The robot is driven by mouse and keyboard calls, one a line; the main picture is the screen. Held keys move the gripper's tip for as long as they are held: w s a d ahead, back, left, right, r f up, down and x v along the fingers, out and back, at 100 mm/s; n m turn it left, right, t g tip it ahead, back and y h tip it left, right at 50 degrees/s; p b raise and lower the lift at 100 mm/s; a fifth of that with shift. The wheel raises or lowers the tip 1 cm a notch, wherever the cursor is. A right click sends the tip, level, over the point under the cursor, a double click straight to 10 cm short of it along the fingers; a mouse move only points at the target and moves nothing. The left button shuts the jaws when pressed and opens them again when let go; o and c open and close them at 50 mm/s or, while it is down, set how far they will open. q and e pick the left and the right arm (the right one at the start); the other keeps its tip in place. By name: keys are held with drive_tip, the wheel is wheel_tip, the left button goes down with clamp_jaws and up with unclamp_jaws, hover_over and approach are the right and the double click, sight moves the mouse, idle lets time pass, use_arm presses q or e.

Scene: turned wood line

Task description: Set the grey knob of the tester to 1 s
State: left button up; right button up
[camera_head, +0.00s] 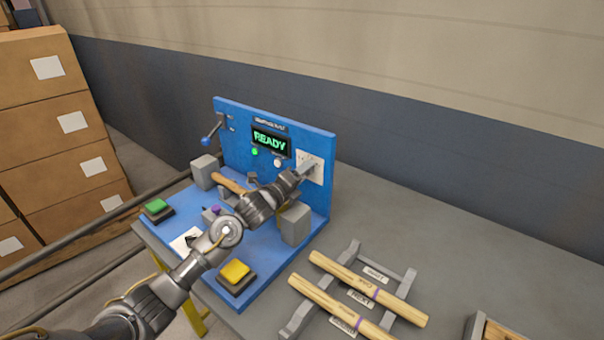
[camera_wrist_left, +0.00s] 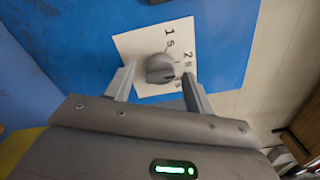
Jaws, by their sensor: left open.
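The blue tester (camera_head: 228,135) stands on the table, its display reading READY. A white dial plate (camera_head: 318,159) is on the right of its upright panel. In the left wrist view the grey knob (camera_wrist_left: 160,68) sits on this plate (camera_wrist_left: 136,45), with 1 s printed above it and 2 s to its right. A further mark is partly hidden by a finger. I cannot tell for sure which mark the knob points to. My left gripper (camera_head: 308,170) is open at the dial, with one finger on each side of the knob and visible gaps. My right gripper is not in view.
A green button (camera_head: 156,206) and a yellow button (camera_head: 235,271) are on the tester's base, near grey blocks (camera_head: 295,224). A rack (camera_head: 345,256) with wooden handles (camera_head: 368,288) stands to the right. Cardboard boxes (camera_head: 50,120) are stacked at the left. The table behind the rack is clear.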

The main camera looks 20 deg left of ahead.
use_arm(q)
drive_tip(key=shift+c, duration=0.4)
drive_tip(key=c, duration=0.9)
drive_tip(key=shift+n, duration=0.3)
drive_tip(key=n+p, duration=0.4)
drive_tip(key=n, duration=0.7)
drive_tip(key=shift+r, duration=0.1)
drive_tip(key=shift+n, duration=0.3)
drive_tip(key=o, duration=1)
